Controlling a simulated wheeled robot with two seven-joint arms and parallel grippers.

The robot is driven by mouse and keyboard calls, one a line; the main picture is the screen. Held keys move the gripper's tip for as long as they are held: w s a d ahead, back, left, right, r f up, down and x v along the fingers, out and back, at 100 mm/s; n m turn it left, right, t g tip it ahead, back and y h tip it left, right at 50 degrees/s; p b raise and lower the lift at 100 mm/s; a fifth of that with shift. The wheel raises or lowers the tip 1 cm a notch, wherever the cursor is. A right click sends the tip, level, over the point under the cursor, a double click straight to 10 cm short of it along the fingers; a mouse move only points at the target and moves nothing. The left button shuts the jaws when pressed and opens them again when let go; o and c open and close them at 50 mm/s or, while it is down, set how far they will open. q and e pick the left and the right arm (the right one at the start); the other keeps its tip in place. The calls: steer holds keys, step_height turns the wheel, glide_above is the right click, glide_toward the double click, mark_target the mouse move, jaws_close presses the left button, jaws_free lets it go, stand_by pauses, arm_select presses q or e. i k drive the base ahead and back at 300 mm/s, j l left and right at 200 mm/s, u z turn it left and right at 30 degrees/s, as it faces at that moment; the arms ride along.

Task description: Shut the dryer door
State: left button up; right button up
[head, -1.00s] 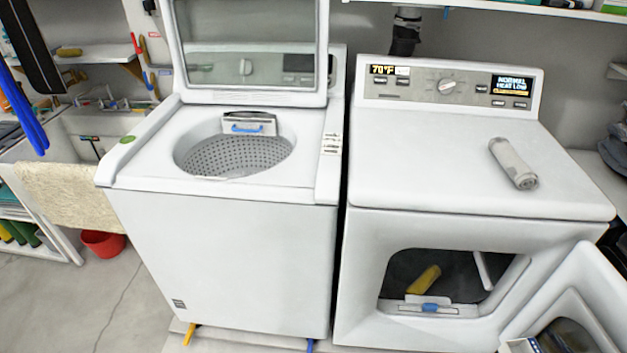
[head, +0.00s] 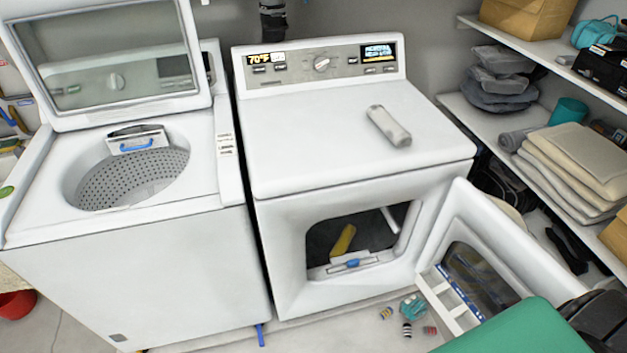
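The white dryer (head: 365,135) stands in the middle of the head view, with its control panel lit. Its door (head: 480,235) is swung open to the right, showing its inner side with a dark window. The drum opening (head: 325,235) is uncovered. A yellow item (head: 344,239) lies inside it, and a blue-handled lint filter (head: 352,264) sits at its lower lip. A green and black part, apparently of my own body, covers the lower right corner in front of the door's lower edge. No gripper fingers show.
A washer (head: 130,240) with its lid up stands left of the dryer. A grey roll (head: 389,126) lies on the dryer top. Several small items, including a teal one (head: 413,306), lie on the floor below the door. Shelves with folded towels (head: 575,165) stand at the right.

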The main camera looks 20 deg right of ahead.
mark_target(495, 261)
steer(key=z, duration=0.4)
steer(key=k+z, duration=0.15)
steer(key=z, duration=0.7)
steer(key=k+l+z, duration=0.1)
steer(key=z, duration=0.3)
steer(key=k+z, duration=0.1)
steer(key=z, duration=0.35)
